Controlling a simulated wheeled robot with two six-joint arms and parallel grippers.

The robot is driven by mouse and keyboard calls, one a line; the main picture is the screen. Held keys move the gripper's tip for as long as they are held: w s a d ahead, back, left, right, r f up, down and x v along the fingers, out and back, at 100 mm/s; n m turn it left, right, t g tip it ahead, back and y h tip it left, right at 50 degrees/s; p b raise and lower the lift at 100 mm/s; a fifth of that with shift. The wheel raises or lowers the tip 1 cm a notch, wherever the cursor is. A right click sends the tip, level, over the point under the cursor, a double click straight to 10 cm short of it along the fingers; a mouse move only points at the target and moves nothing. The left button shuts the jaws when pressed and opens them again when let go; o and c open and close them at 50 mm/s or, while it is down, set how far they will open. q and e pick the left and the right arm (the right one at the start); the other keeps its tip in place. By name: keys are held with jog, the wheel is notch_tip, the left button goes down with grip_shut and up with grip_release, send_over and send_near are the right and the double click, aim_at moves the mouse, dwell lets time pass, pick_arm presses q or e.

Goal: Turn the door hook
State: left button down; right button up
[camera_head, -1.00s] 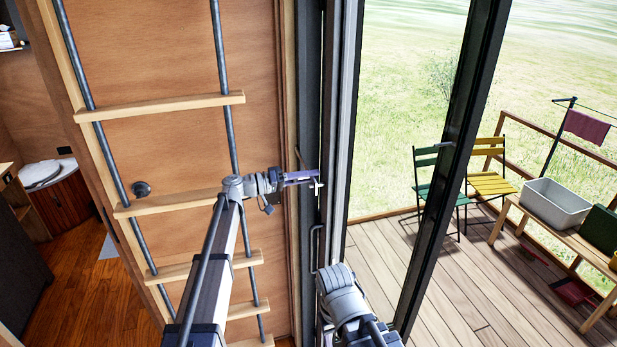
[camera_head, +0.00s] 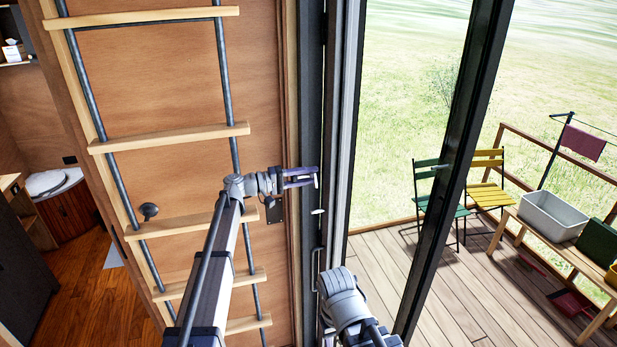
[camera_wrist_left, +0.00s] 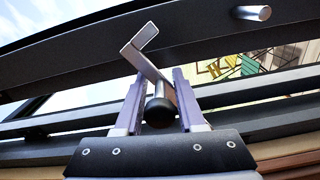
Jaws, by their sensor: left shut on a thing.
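The door hook (camera_wrist_left: 150,70) is a bent silver bar with a black rounded end, clear in the left wrist view. My left gripper (camera_wrist_left: 158,95) has its two purple fingers on either side of the bar near that black end, shut on it. The bar's bent free end points up, away from the fingers. In the head view my left gripper (camera_head: 302,177) is at the dark door frame, and only a small pale bit of the hook shows at its tips. A short silver peg (camera_head: 318,211) sits lower on the frame; it also shows in the wrist view (camera_wrist_left: 252,13). No right fingers show.
A wooden ladder (camera_head: 170,137) stands against the wall left of the frame. A dark door handle (camera_head: 315,268) is below the peg. My other arm's grey link is in front of the frame's foot. Outside are folding chairs (camera_head: 485,190) and a bench with a grey tub (camera_head: 552,215).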

pick_arm(q)
jog(key=c, duration=0.7)
grip_release()
jog(key=shift+o, duration=0.2)
jog(key=v, duration=0.7)
jog(key=shift+a, duration=0.4)
jog(key=shift+s+a, duration=0.1)
jog(key=shift+a, duration=0.05)
jog(key=v, duration=0.8)
jog(key=shift+a, duration=0.3)
jog(key=shift+s, duration=0.15)
